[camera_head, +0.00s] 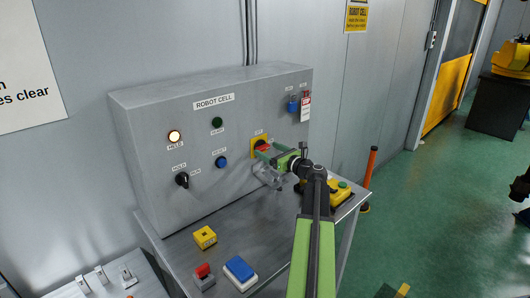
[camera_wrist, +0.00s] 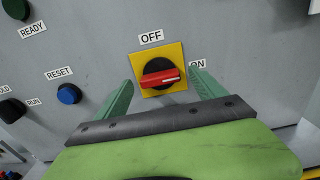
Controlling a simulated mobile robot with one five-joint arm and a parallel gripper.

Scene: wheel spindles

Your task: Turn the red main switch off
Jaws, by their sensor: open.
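The red main switch (camera_wrist: 160,77) is a red bar handle on a black disc, mounted on a yellow square plate (camera_wrist: 144,52). Its handle lies nearly level, pointing at the ON label (camera_wrist: 198,64) on the right. The OFF label (camera_wrist: 151,37) is above the plate. My gripper (camera_wrist: 162,82) is open, with one green finger left of the handle and the other right of it. I cannot tell whether either finger touches the switch. In the head view, the gripper (camera_head: 269,152) is at the panel and covers part of the yellow plate (camera_head: 260,140).
Small boxes, including a yellow one (camera_head: 205,237), lie on the metal table (camera_head: 175,245) below.

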